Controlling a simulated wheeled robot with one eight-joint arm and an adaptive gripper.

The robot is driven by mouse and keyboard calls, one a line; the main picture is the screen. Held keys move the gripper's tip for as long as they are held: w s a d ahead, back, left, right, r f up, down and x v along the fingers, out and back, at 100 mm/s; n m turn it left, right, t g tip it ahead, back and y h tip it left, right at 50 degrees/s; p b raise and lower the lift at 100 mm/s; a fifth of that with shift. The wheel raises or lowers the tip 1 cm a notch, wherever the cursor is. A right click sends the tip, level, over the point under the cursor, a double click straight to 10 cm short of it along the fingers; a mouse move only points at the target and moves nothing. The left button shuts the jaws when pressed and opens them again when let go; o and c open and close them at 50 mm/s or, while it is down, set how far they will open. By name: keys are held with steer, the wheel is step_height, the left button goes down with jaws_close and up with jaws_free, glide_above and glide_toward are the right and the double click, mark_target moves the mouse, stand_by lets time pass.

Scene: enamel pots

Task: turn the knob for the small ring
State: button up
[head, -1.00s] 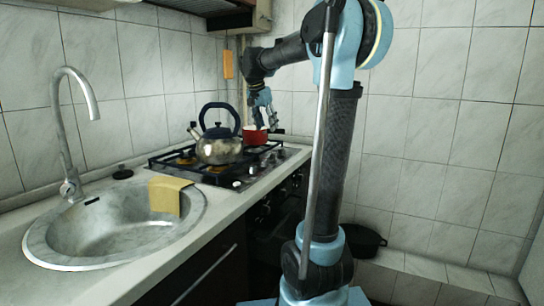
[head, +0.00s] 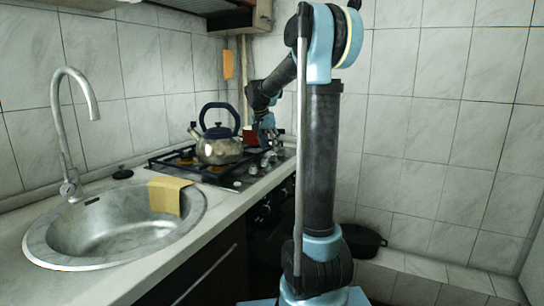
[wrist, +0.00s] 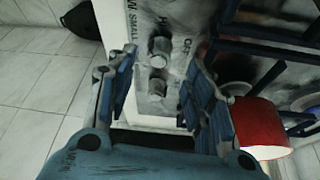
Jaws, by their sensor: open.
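In the wrist view my gripper (wrist: 160,62) is open, with one blue-padded finger on each side of two round metal knobs. The upper knob (wrist: 159,46) and the lower knob (wrist: 156,88) stand on the grey hob panel (wrist: 182,12). Printed letters reading "SMALL" are left of the upper knob, and "OFF" is to its right. The fingers look apart from both knobs. In the head view my gripper (head: 268,142) is low over the right end of the hob (head: 190,172); its fingertips are too small to judge there.
A red pot (wrist: 258,128) is close beside my right finger in the wrist view, near dark grates. A steel kettle (head: 218,150) stands on the hob. A sink (head: 120,238) with a yellow cloth (head: 170,196) is nearer. A black pot (head: 362,240) sits low at right.

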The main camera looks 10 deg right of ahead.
mark_target(274, 157)
steer(key=x, duration=0.5)
steer(key=shift+d+f, duration=0.1)
steer(key=shift+f, duration=0.2)
